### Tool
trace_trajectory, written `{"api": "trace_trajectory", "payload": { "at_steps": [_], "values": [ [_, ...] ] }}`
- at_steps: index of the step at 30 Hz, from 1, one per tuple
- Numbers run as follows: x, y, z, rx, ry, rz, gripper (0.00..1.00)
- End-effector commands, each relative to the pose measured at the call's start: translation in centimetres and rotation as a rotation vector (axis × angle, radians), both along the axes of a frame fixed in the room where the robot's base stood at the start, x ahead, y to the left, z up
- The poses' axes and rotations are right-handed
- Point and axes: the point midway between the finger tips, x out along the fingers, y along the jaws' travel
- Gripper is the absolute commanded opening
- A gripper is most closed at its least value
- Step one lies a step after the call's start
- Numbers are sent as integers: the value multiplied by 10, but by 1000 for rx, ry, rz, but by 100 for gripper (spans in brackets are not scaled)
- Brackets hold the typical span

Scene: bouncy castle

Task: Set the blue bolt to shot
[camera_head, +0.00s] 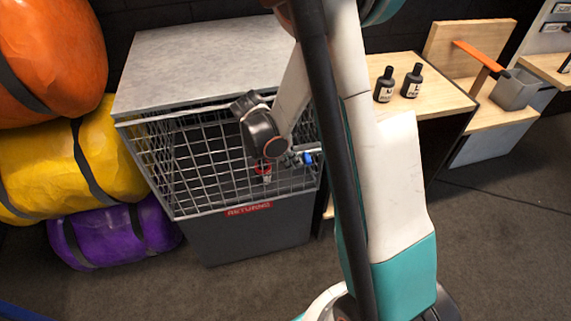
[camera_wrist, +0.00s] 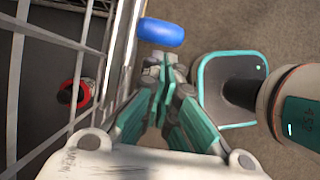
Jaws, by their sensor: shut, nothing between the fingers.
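The blue bolt knob (camera_wrist: 161,32) shows in the wrist view as a rounded blue grip beside the edge of a wire-mesh cage (camera_wrist: 120,55). It also shows small in the head view (camera_head: 308,158), at the right front of the cage. My gripper (camera_wrist: 163,78) has its teal fingers together and empty. Its fingertips are just below the blue knob in the wrist view, close to grey hardware; I cannot tell whether they touch. The bolt's rod and its socket are mostly hidden, so its setting is unclear.
The cage bin (camera_head: 250,240) has a grey top and a red label. A red ring (camera_wrist: 68,93) shows through the mesh. Orange, yellow and purple rolls (camera_head: 115,235) stand at left. A wooden table (camera_head: 440,98) with two dark bottles is at right. Floor is open in front.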

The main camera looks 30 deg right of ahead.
Motion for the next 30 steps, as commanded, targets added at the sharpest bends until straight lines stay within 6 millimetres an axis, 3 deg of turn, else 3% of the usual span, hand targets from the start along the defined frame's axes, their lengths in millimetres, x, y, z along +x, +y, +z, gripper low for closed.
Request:
{"api": "trace_trajectory", "payload": {
  "at_steps": [10,18,30],
  "values": [
    [0,-2,0,0,0,0,0],
    [-9,-30,0,0,0,-3,0],
    [-8,-29,0,-3,1,-1,0]
  ]
}}
